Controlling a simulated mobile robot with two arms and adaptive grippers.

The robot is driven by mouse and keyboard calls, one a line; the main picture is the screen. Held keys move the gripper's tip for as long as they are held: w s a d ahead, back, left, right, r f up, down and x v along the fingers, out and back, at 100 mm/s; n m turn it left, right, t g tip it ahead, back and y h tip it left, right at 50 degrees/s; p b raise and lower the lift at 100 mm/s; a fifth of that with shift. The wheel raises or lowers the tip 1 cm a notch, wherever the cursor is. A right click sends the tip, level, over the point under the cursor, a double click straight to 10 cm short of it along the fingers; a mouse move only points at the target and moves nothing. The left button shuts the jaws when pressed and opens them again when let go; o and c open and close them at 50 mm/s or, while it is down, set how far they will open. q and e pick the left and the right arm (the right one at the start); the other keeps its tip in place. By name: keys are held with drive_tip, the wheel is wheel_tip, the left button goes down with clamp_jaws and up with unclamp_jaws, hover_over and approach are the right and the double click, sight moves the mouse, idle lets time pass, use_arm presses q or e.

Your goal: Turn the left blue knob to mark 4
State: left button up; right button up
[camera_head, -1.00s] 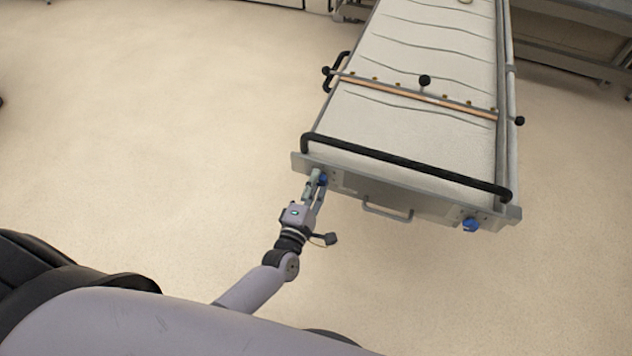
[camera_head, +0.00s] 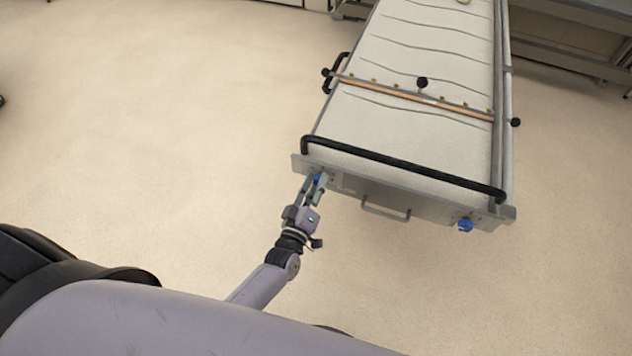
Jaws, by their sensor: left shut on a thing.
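The left blue knob (camera_head: 317,179) sits at the left end of the front panel of a long metal loader. Only a bit of its blue shows between my fingers. My left gripper (camera_head: 316,184) is shut on this knob, with its wrist rolled. The marks around the knob are too small to read, so I cannot tell which mark it points at. The right blue knob (camera_head: 465,225) stands free at the right end of the same panel. My right gripper is not in view.
The loader's pale belt (camera_head: 410,128) stretches away behind the panel. A black bar (camera_head: 400,166) runs above the panel, and a grey handle (camera_head: 385,211) sticks out between the knobs. Open floor (camera_head: 170,140) lies to the left and in front.

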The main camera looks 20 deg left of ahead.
use_arm(q)
drive_tip(key=shift+d+m+p, duration=0.1)
drive_tip(key=shift+m+p, duration=0.5)
drive_tip(key=shift+m, duration=2.9)
drive_tip(key=o, duration=1.2)
drive_tip(key=s, duration=1.2)
drive_tip(key=shift+a, duration=0.2)
